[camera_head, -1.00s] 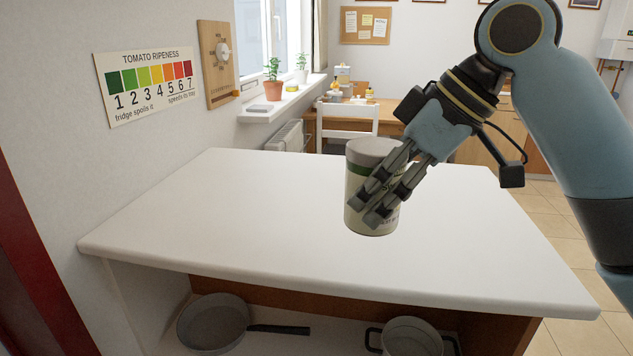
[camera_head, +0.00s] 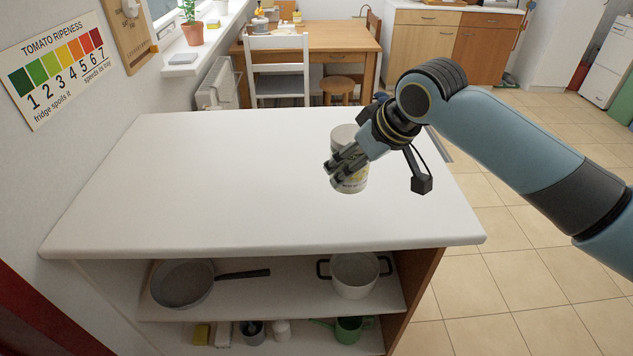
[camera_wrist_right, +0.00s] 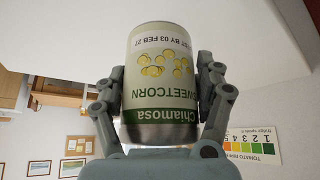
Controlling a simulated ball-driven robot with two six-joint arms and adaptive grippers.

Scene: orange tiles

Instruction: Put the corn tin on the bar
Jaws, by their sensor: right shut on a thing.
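The corn tin (camera_head: 350,184) is a pale can with a green band, held upright over the right part of the white bar top (camera_head: 200,190). My right gripper (camera_head: 335,168) is shut on its side. In the right wrist view the tin (camera_wrist_right: 160,85) appears upside down, its sweetcorn label facing the camera, with a finger on each side. The white bar top (camera_wrist_right: 230,30) shows behind its base end. I cannot tell whether the base touches the bar. My left gripper is not in view.
The bar top is otherwise clear. Shelves below hold a frying pan (camera_head: 183,285), a pot (camera_head: 354,275) and small items including a green watering can (camera_head: 348,330). A wooden table (camera_head: 320,45) and white chair (camera_head: 278,70) stand beyond. A wall borders the left.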

